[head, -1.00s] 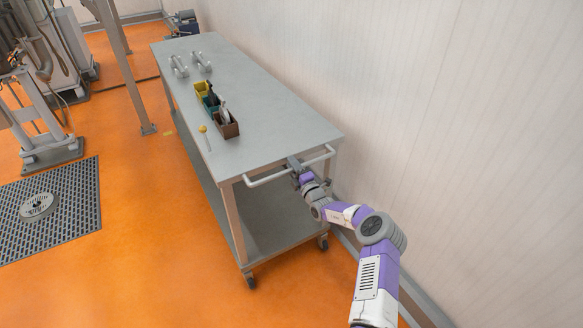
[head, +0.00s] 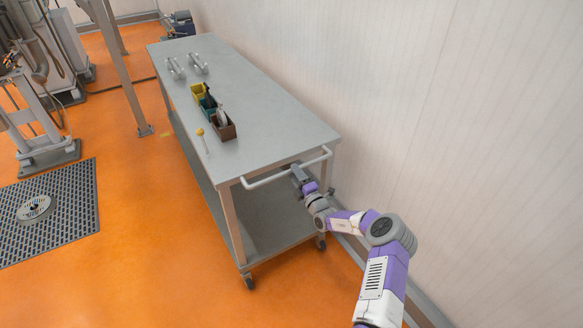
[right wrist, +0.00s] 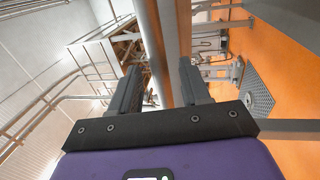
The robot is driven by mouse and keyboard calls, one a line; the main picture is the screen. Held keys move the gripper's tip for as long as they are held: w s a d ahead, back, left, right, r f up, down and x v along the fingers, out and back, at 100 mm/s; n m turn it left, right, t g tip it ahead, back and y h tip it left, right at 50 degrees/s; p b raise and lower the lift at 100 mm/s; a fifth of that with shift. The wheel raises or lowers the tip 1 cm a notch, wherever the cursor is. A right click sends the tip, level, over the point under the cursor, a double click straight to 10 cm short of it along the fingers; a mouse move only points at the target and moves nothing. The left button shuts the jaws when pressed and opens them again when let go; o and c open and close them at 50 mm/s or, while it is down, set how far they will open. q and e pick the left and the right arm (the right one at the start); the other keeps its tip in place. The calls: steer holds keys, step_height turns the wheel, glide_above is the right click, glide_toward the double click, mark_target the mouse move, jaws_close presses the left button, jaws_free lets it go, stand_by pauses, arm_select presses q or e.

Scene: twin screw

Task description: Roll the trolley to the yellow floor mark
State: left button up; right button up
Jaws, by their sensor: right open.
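The grey metal trolley (head: 270,130) stands along the wall, its push handle (head: 265,182) facing me. My right gripper (head: 297,170) is at the handle's middle, open. In the right wrist view the open fingers (right wrist: 160,72) have the grey handle bar (right wrist: 149,45) running between or just beyond them; I cannot tell if they touch it. A small yellow patch (head: 165,134), perhaps the floor mark, shows on the floor left of the trolley, near a metal post. My left gripper is not in view.
The wall (head: 440,120) is close on the right. A floor grate (head: 75,205) and machinery (head: 45,150) are at left; orange floor lies between.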

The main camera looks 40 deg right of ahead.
steer(key=v, duration=0.3)
steer(key=shift+s+p, duration=0.3)
steer(key=s+a+f+n+g+y, duration=0.2)
steer(key=a+f+n+g+y, duration=0.15)
steer(key=a+n, duration=0.4)
steer(key=s+a+f+n+g+y, duration=0.2)
steer(key=a+f+n+g+y, duration=0.15)
steer(key=a, duration=0.75)
steer(key=s+a+f+n+g+y, duration=0.25)
steer(key=a+n+y, duration=0.3)
steer(key=a, duration=0.45)
steer(key=s+a+f+n+g, duration=0.5)
steer(key=s+a+n+g, duration=0.1)
steer(key=s+a+n, duration=0.25)
steer(key=s+f+n+g+h, duration=0.3)
steer(key=s+n+h, duration=0.4)
steer(key=s+n, duration=1.1)
steer(key=a+n+g, duration=0.1)
steer(key=n, duration=0.8)
steer(key=shift+s+f, duration=0.2)
steer(key=shift+s, duration=0.2)
